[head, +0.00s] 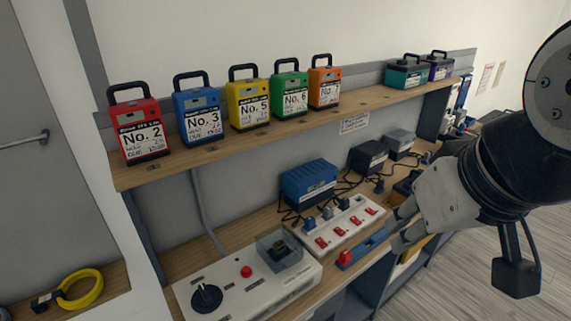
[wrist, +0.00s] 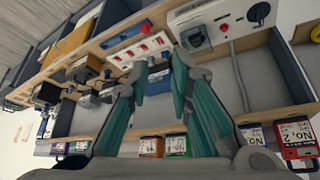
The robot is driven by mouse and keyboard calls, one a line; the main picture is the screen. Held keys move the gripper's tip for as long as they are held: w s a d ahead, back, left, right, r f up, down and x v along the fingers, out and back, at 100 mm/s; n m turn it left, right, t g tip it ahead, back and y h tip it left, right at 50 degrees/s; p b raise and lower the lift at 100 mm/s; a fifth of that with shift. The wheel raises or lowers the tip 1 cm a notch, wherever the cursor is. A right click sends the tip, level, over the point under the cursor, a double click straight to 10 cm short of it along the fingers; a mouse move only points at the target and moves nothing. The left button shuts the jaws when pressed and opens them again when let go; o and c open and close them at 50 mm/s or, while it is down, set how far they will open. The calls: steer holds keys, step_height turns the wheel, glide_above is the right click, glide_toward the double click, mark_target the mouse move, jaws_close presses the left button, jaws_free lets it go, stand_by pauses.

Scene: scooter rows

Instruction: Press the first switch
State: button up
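A white power strip (head: 331,223) with a row of several red rocker switches lies on the lower wooden shelf. The red switch at the left end (head: 321,242) is nearest the white control box; dark plugs stand behind the row. My gripper (head: 401,228) is at the right of the strip, near its far end, and touches none of the switches as far as I can see. In the wrist view the scene is turned over, and my gripper (wrist: 158,68) has its two teal-sided fingers apart with nothing between them. The power strip (wrist: 125,56) shows beyond the fingertips.
A white control box (head: 210,290) with a black knob, a red button and a clear cover stands left of the strip. A blue bar with a red end (head: 364,247) lies in front. A blue box (head: 308,184) and cables lie behind. Coloured battery packs (head: 249,105) line the upper shelf.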

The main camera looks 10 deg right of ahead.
steer(key=w+f+n+b, duration=0.2)
steer(key=w+f+n, duration=0.1)
steer(key=w, duration=0.3)
steer(key=w+f+n+g+b, duration=0.1)
steer(key=w+f+n+b, duration=0.2)
steer(key=w, duration=0.3)
steer(key=w+f+n+g+b, duration=0.1)
steer(key=w+f+n+b, duration=0.1)
steer(key=w+n, duration=0.3)
steer(key=shift+w+d+f, duration=0.15)
steer(key=shift+w+f, duration=0.45)
steer(key=shift+w, duration=0.15)
jaws_close()
steer(key=n+g+b, duration=0.2)
steer(key=n+b, duration=0.6)
steer(key=n, duration=0.5)
glide_above(321, 241)
steer(key=s, duration=0.2)
step_height(321, 241, down, 18)
steer(key=shift+w+d+r+y, duration=0.15)
steer(key=shift+d+y, duration=0.15)
steer(key=shift+d, duration=0.15)
steer(key=f, duration=0.4)
steer(key=w+f, duration=0.1)
steer(key=f, duration=0.4)
steer(key=f+b, duration=0.1)
steer(key=f, duration=0.4)
steer(key=shift+w+a, duration=0.2)
steer(key=shift+a, duration=0.2)
